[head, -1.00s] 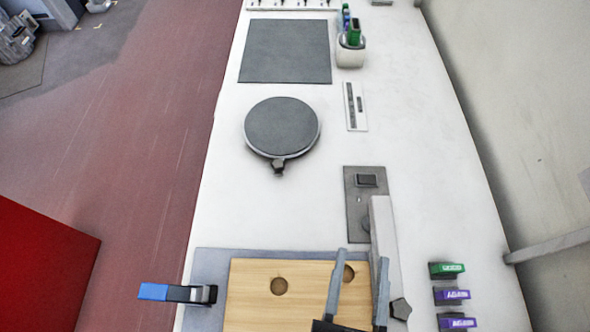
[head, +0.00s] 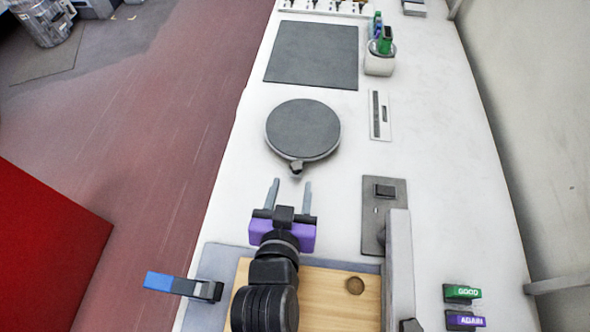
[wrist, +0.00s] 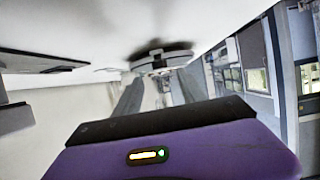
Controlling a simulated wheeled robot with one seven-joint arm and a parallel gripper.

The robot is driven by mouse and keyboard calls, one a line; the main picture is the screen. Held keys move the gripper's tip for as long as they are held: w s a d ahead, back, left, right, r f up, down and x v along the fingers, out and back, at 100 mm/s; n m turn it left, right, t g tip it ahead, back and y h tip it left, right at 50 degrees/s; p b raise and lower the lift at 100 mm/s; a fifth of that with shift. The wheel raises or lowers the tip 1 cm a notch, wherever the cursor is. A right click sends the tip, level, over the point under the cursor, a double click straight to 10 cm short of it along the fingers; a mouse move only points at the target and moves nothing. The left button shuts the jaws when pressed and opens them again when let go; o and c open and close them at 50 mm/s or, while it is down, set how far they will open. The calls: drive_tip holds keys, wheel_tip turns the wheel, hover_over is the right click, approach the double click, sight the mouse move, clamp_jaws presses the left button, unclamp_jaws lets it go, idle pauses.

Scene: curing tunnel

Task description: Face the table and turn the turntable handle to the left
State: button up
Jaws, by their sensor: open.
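The turntable (head: 303,128) is a round dark grey disc with a pale rim on the white table (head: 425,130). Its small dark handle (head: 296,167) sticks out at the near edge of the disc. My gripper (head: 290,183) is open and empty, its two grey fingers pointing toward the handle from the near side, apart from it. In the wrist view the turntable (wrist: 162,62) shows beyond the fingers (wrist: 140,95), and the picture is tilted.
A wooden board (head: 330,292) with a round hole lies below my arm. A blue-handled clamp (head: 170,284) juts past the left edge. A dark plate with a switch (head: 384,205) and a grey upright block (head: 399,260) stand at right. A dark mat (head: 313,55) lies behind the turntable.

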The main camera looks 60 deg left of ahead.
sight(296, 169)
drive_tip(key=x, duration=0.6)
clamp_jaws()
drive_tip(key=shift+r, duration=0.1)
idle(1.3)
